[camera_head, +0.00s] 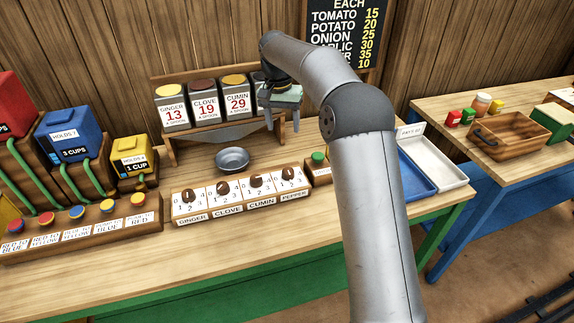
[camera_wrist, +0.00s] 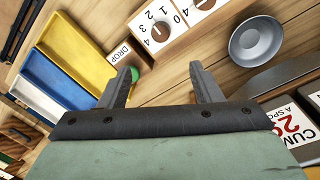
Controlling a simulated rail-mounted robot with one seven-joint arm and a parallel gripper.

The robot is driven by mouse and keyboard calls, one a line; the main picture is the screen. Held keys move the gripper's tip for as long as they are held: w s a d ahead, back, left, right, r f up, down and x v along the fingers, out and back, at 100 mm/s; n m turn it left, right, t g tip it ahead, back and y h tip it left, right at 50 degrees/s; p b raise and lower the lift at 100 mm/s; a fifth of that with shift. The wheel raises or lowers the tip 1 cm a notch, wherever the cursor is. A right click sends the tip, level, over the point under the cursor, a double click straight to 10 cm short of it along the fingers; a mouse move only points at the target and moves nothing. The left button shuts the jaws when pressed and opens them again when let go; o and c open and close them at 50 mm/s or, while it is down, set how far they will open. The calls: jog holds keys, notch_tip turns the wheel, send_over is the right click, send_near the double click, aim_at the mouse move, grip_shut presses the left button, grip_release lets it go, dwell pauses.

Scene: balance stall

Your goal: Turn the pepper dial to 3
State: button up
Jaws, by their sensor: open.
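The pepper dial (camera_head: 288,174) is a dark brown knob on a white numbered plate, at the right end of the row of dials. In the wrist view the dial (camera_wrist: 160,32) lies beyond the fingertips, with digits around it; I cannot tell which number its pointer marks. The label PEPPER (camera_head: 294,195) is on the board's front below it. My gripper (camera_wrist: 161,82) is open and empty, its two fingers apart over the bench. In the head view my gripper (camera_head: 281,100) hangs above and behind the dial, near the spice bins, touching nothing that I can see.
Ginger (camera_head: 188,198), clove (camera_head: 222,188) and cumin (camera_head: 255,181) dials stand left of the pepper dial. A green DROP button (camera_head: 318,157) is close on its right. A metal bowl (camera_head: 232,159) stands behind the dials. Blue (camera_head: 414,177) and white (camera_head: 448,177) trays lie right.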

aim_at(288, 170)
jog(key=f+p, duration=0.1)
jog(key=f, duration=0.4)
jog(key=d+f+p, duration=0.1)
jog(key=f, duration=0.5)
jog(key=f+p, duration=0.1)
jog(key=f, duration=0.5)
jog(key=shift+s+d+f, duration=0.1)
jog(key=shift+d+f, duration=0.05)
jog(key=shift+f, duration=0.05)
jog(key=shift+c, duration=0.2)
jog(key=c, duration=0.9)
